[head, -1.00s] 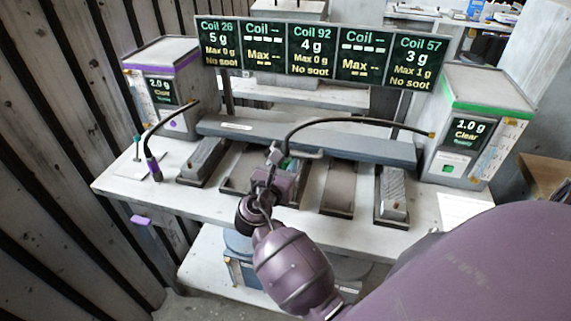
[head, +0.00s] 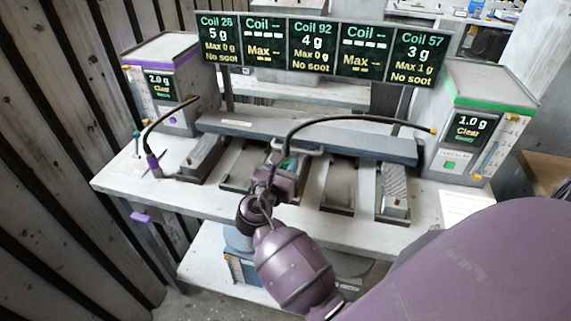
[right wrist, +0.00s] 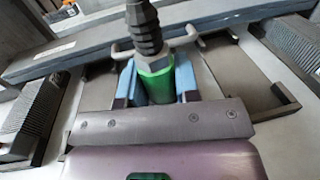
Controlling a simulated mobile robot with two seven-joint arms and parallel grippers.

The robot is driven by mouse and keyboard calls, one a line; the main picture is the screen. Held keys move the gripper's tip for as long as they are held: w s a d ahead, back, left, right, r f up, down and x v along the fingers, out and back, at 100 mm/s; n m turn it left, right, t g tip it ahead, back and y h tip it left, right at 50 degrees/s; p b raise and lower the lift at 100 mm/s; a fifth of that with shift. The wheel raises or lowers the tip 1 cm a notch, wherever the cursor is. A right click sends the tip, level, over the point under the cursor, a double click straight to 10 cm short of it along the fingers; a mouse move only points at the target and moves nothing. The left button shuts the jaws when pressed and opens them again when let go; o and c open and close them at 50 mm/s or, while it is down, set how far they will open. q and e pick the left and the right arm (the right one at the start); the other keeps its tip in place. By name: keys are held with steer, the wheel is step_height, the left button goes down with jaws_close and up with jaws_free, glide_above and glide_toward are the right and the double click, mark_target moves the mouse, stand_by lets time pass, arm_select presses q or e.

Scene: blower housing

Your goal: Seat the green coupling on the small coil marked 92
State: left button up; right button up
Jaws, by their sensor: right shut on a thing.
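My right gripper (head: 287,160) is over the middle of the bench, with its blue-padded fingers shut on the green coupling (right wrist: 156,80). The coupling is a bright green sleeve at the end of a dark ribbed hose, between the two fingers in the right wrist view. A little of its green also shows in the head view (head: 287,165). The small coil marked 92 cannot be made out behind my gripper and the coupling, so I cannot tell whether they touch. The board's middle panel (head: 312,45) reads Coil 92, 4 g, Max 0 g, No soot. My left gripper is not in view.
A grey beam (head: 350,145) crosses behind the trays. Ribbed coils stand at left (head: 203,155) and right (head: 394,190); a bare tray (head: 338,185) lies between. A purple-topped unit (head: 165,85) and a green-topped unit (head: 478,125) flank the bench.

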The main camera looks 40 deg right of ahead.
steer(key=shift+f+b, duration=0.35)
steer(key=shift+f, duration=0.5)
steer(key=o, duration=1.1)
